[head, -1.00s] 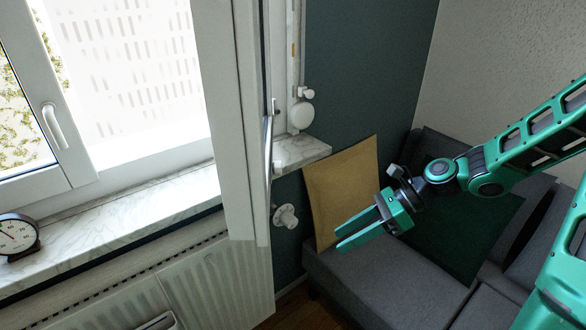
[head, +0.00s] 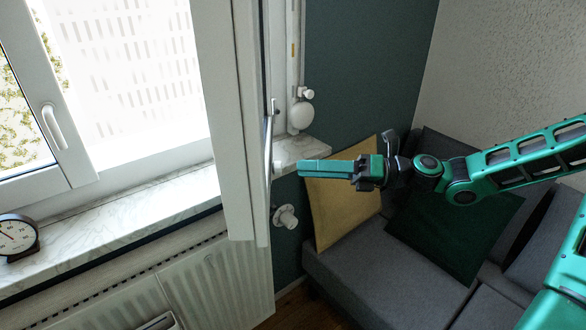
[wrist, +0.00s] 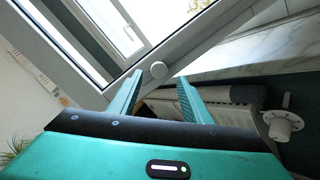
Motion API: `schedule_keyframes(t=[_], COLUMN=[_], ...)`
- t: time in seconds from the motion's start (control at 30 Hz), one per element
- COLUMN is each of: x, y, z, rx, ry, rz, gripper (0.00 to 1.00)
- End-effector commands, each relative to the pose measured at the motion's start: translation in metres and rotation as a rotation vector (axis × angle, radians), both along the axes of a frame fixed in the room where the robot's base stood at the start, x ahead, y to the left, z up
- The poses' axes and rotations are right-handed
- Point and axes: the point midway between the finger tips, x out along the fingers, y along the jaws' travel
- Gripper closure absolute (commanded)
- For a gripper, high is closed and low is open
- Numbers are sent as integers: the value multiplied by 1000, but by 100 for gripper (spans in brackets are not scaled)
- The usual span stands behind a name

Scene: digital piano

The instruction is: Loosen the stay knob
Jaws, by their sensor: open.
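The marble sill (head: 130,213) holds a round dial (head: 17,236) at the left. Below it are the radiator (head: 215,280) and a white valve (head: 286,217). A white round fitting (head: 301,115) is by the wall. A grey sofa with cushions (head: 340,205) lies below my arm.

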Motion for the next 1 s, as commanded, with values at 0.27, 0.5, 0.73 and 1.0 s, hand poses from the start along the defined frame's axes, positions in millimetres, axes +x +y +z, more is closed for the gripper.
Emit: schedule_keyframes(t=[0.27, 0.5, 0.73, 1.0], x=[5, 7, 7, 8], y=[37, 45, 45, 42], z=[0, 0, 0, -1], rx=[0, -1, -2, -3], ry=[0, -1, -1, -1], rz=[1, -1, 0, -3], gripper=[56, 56, 65, 97])
